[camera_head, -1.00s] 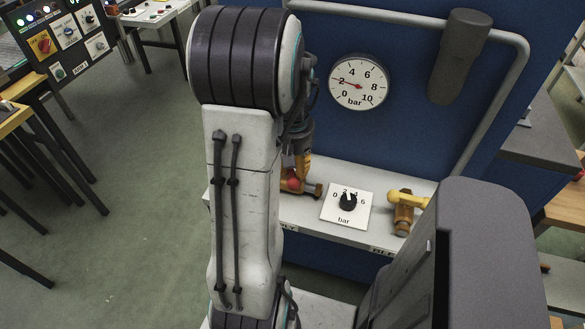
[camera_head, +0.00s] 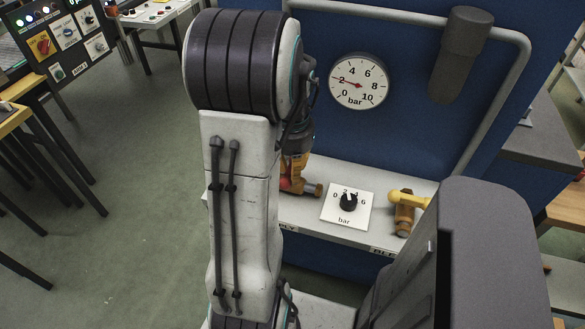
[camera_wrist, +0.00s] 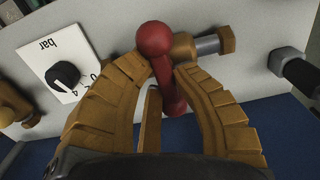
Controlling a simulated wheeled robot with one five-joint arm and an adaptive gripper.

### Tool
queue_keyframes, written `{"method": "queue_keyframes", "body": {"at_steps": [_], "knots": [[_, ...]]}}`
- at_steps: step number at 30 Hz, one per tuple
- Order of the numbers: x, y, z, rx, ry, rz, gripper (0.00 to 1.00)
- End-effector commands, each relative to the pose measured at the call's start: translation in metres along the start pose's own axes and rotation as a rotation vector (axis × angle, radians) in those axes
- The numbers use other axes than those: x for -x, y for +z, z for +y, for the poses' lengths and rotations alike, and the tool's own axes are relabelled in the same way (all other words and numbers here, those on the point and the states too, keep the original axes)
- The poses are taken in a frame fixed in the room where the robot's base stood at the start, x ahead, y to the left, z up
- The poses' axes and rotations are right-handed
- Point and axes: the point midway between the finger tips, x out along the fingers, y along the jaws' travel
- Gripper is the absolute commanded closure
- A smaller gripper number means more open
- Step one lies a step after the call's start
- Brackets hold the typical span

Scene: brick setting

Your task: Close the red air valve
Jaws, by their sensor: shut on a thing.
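The red air valve has a red lever with a ball end (camera_wrist: 154,39) and a brass body (camera_wrist: 186,47) on the panel's ledge. In the wrist view, my gripper (camera_wrist: 163,72) has its two ochre fingers on either side of the lever, shut on it. The lever runs down between the fingers, and its lower part is partly covered. In the head view, my gripper (camera_head: 296,172) is at the valve, mostly hidden behind my arm. Only a bit of red (camera_head: 285,184) shows there.
A pressure gauge (camera_head: 358,81) on the blue panel reads about 2 bar. A black regulator knob (camera_head: 348,202) sits on a white plate right of the valve. A yellow-handled valve (camera_head: 404,212) stands farther right. A grey rail (camera_head: 420,17) frames the panel.

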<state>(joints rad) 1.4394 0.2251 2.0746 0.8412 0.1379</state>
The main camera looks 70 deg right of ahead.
Motion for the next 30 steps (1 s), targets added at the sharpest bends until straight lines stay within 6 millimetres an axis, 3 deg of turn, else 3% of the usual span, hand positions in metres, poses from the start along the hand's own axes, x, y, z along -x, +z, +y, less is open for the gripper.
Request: {"method": "queue_keyframes", "body": {"at_steps": [10,11,19,30], "knots": [[-0.0014,0.0011,0.0003,-0.004,0.001,-0.005,1.0],[-0.0014,0.0011,0.0003,-0.004,0.001,-0.005,0.75],[-0.0007,0.0006,0.0001,-0.003,0.0,-0.002,0.51],[0.0042,-0.0001,0.0,-0.002,0.0,0.0,0.5]]}}
